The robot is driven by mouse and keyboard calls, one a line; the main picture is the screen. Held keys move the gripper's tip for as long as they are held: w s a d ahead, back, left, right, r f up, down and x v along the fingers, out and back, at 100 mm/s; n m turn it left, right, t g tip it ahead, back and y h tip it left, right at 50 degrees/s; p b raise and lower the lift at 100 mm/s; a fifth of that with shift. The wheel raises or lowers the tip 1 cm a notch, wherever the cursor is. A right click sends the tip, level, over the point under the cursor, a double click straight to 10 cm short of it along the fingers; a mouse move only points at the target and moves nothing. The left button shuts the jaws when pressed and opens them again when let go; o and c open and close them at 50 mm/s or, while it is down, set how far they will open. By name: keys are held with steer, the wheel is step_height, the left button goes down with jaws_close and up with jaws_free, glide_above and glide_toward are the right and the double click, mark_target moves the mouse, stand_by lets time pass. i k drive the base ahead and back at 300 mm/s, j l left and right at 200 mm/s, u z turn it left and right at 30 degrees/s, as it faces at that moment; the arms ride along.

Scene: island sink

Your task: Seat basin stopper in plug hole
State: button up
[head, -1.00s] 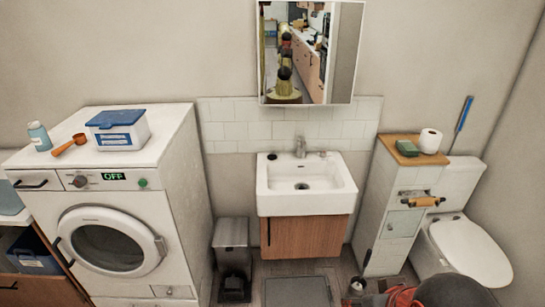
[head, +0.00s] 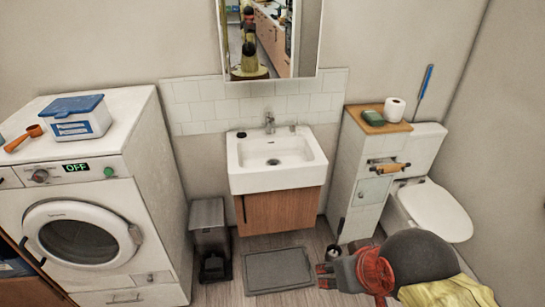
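A small dark round piece, apparently the basin stopper (head: 242,134), lies on the back left corner of the white basin (head: 236,172). The plug hole (head: 273,161) shows as a dark spot in the basin floor, uncovered. The tap (head: 269,123) stands at the middle of the back rim. My gripper (head: 322,277) is low at the lower right, in front of the basin and well apart from it. Its two fingertips point left and look spread, with nothing seen between them.
A washing machine (head: 75,210) with a blue-lidded box (head: 80,118) stands left. A pedal bin (head: 209,235) and a grey mat (head: 279,271) are on the floor. A tiled cabinet (head: 367,195) and toilet (head: 432,210) stand right. A mirror cabinet (head: 307,40) hangs above the basin.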

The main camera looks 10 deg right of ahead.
mark_target(258, 162)
steer(key=i+l+u, duration=0.1)
steer(key=i, duration=0.4)
steer(key=i+l+u, duration=0.1)
steer(key=i+l, duration=0.25)
steer(key=i, duration=0.15)
steer(key=i+l+u, duration=0.1)
steer(key=i+l, duration=0.15)
steer(key=i, duration=0.2)
steer(key=i+l, duration=0.3)
steer(key=i, duration=0.2)
steer(key=u, duration=0.05)
